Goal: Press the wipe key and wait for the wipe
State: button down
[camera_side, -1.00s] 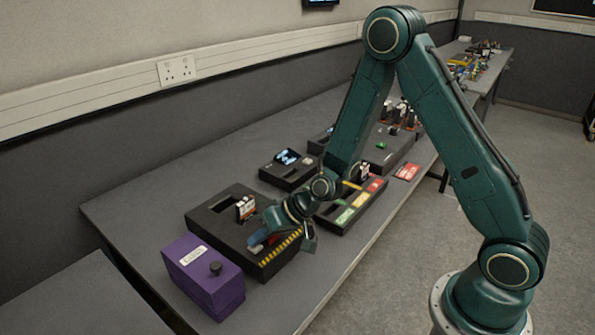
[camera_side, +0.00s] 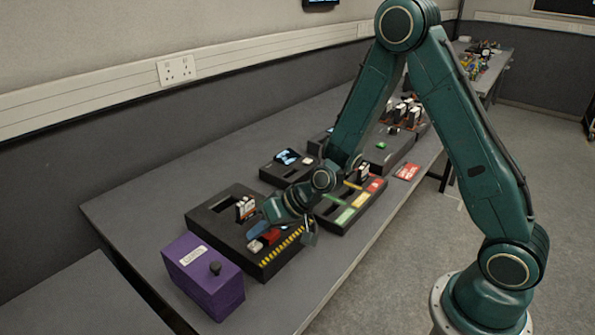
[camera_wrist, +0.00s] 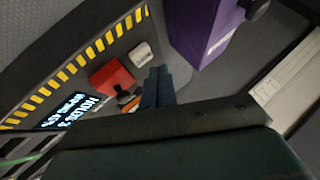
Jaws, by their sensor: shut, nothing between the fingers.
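A black station box (camera_side: 205,222) with a yellow-and-black striped edge carries a red key (camera_side: 270,236) and a pale grey key (camera_side: 254,246). In the wrist view the red key (camera_wrist: 112,80) and the pale key (camera_wrist: 141,54) sit beside a small lit display (camera_wrist: 72,108), whose text is tilted and hard to read. I cannot tell from any label which is the wipe key. My gripper (camera_side: 265,219) is shut and empty above the box, close to the keys. In the wrist view its fingertips (camera_wrist: 158,72) appear beside the keys, apart from the red one.
A tray with coloured strips (camera_side: 350,205) is to the right, and a small display unit (camera_side: 288,168) lies behind.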

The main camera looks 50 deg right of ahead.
aim_at(260, 245)
jog(key=shift+r, duration=2.35)
jog(key=s+d+r+n+g+h, duration=0.1)
jog(key=s+d+r+n+h, duration=0.2)
jog(key=s+r, duration=0.9)
jog(key=s+d+r+h, duration=0.1)
jog(key=s+d+r, duration=0.2)
jog(key=s, duration=0.4)
jog(key=s+d+r+m+h, duration=0.1)
jog(key=s+d+r, duration=0.2)
jog(key=s, duration=0.5)
jog(key=shift+g, duration=0.4)
